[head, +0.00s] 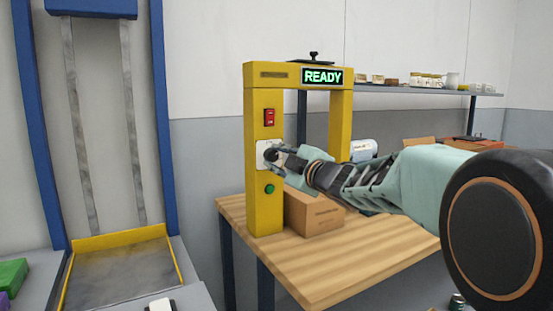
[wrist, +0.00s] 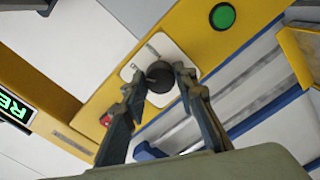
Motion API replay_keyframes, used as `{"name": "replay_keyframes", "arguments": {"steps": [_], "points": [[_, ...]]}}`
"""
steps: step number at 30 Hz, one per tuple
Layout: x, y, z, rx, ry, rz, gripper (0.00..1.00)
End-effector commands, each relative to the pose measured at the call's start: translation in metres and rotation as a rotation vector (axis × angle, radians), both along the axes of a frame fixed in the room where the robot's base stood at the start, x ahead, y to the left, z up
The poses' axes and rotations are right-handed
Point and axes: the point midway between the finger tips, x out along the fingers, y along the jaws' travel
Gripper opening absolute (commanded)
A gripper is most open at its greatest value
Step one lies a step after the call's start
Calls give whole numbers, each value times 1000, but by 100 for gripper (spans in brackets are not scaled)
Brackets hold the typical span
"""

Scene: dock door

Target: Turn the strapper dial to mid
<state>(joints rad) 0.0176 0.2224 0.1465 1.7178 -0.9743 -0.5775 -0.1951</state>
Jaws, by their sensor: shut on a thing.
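The yellow strapper (head: 264,210) stands on a wooden table, with a lit green READY display (head: 322,76) on its top beam. A white plate (head: 262,153) on its left post carries the dark round dial, seen best in the wrist view (wrist: 160,76). My gripper (head: 275,154) is at the plate, its two fingers (wrist: 162,80) on either side of the dial and shut on it. The fingers hide part of the dial, and I cannot tell its setting. A red switch (head: 269,117) is above the plate and a green button (head: 269,189) below it.
A cardboard box (head: 313,212) sits on the wooden table (head: 345,262) under the strapper's arch. A shelf (head: 420,90) with small goods is behind. A blue-framed lift (head: 115,240) with a yellow-edged platform is at left. The table front is clear.

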Motion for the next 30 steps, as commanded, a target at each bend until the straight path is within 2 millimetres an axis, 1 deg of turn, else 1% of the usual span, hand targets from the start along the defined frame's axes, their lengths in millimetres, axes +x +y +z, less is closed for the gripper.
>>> {"name": "replay_keyframes", "arguments": {"steps": [1, 2, 6, 15, 19, 23, 30], "points": [[0, 0, -1, 0, 2, 1, 2], [0, 0, -1, 0, 2, 1, 28], [0, 0, -1, 0, 1, 0, 44], [-1, -1, 0, 1, 1, 0, 44], [-8, -7, 1, 0, 0, -2, 44], [-25, -18, 1, 1, 0, -4, 44], [-65, -45, 1, 0, -1, -3, 44]]}}
